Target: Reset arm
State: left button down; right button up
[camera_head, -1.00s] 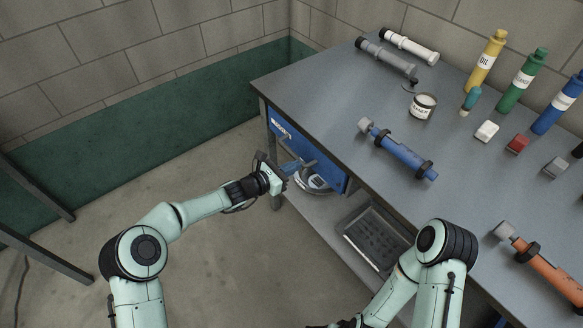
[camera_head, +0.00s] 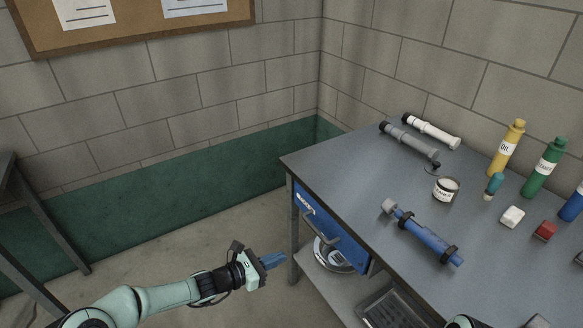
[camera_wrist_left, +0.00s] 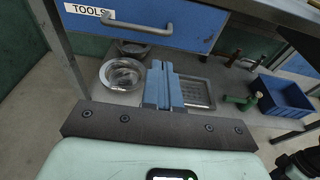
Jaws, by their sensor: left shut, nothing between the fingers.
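My left gripper (camera_head: 272,260) is low at the left of the workbench in the head view, in front of the blue drawer and apart from it. Its blue fingers are closed together and hold nothing. In the left wrist view its fingers (camera_wrist_left: 163,88) show side by side, with the drawer beyond. My right gripper is out of view; only a small piece of my right arm shows at the bottom of the head view.
The workbench (camera_head: 335,165) carries a blue cylinder (camera_head: 430,238), a grey tube (camera_head: 410,141), a white tube (camera_head: 432,131), a tin (camera_head: 446,189) and bottles. The drawer (camera_wrist_left: 150,22) is labelled TOOLS. Below are a round dish (camera_wrist_left: 122,74), a tray (camera_wrist_left: 198,92) and a blue bin (camera_wrist_left: 283,96).

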pick_arm(q)
jog(key=s+a+f+m+g+y+p, duration=0.1)
jog(key=s+f+m+g+y+p, duration=0.5)
jog(key=s+f, duration=1.1)
jog(key=s+a+f+m+g+y+p, duration=0.1)
jog(key=s+a+m+g+p, duration=0.1)
jog(key=s+m, duration=0.5)
jog(key=s+a+f+m+g+y+p, duration=0.1)
jog(key=s+m, duration=0.6)
jog(key=s, duration=0.7)
jog(key=a+y+p, duration=0.1)
jog(key=a+p, duration=0.1)
jog(key=a, duration=0.1)
jog(key=shift+f+m+g, duration=0.3)
jog(key=shift+m+g, duration=0.1)
